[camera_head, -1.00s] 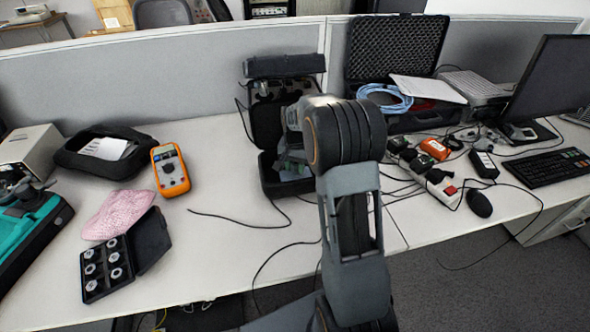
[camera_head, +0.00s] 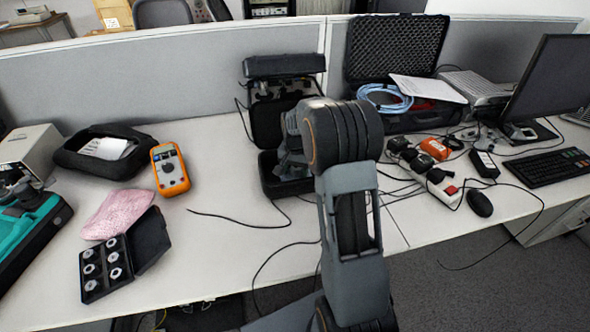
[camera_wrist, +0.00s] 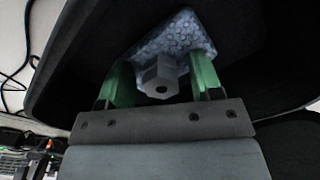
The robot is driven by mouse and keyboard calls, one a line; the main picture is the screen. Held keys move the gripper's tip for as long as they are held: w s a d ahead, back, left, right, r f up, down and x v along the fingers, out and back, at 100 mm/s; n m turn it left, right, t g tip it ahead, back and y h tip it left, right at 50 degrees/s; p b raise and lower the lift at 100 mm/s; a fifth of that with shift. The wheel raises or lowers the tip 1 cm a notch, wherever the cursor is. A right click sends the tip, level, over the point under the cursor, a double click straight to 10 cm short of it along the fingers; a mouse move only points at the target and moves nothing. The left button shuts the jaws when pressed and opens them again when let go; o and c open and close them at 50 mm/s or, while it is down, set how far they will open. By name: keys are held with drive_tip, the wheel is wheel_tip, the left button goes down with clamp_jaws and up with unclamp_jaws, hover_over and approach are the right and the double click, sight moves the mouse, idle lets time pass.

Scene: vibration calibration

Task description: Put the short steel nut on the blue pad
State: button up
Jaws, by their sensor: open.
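In the wrist view, the grey hexagonal steel nut (camera_wrist: 158,80) is between the two green fingers of my open gripper (camera_wrist: 161,68), with a gap on each side. The blue, bubble-textured pad (camera_wrist: 186,34) lies directly behind the nut inside a black case. The nut appears to rest against the pad, though the contact is partly hidden. In the head view, my arm reaches over the open black case (camera_head: 270,188) at the middle of the desk. My arm hides the fingers, nut and pad there.
A black box (camera_head: 92,283) of several nuts lies at the front left. A pink cloth (camera_head: 117,212) and an orange meter (camera_head: 170,170) are near it. Loose cables cross the desk. Plugs and a power strip (camera_head: 438,187) stand to the right. The left-middle desk is mostly clear.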

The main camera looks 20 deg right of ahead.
sight(295, 168)
wheel_tip(295, 168, up, 11)
drive_tip(key=p, duration=0.2)
drive_tip(key=s+a+n+t, duration=0.1)
drive_tip(key=s+a+n, duration=0.3)
drive_tip(key=s, duration=0.6)
drive_tip(key=s+a+r+n+t, duration=0.1)
drive_tip(key=s+a+n, duration=0.3)
drive_tip(key=s, duration=0.7)
drive_tip(key=shift+s+a+r+t, duration=0.3)
drive_tip(key=shift+a+t, duration=0.2)
drive_tip(key=shift+a, duration=0.65)
wheel_tip(295, 168, up, 12)
drive_tip(key=p, duration=1)
drive_tip(key=shift+s+a+f+t, duration=0.15)
drive_tip(key=shift+f+t, duration=0.05)
drive_tip(key=shift+t, duration=0.1)
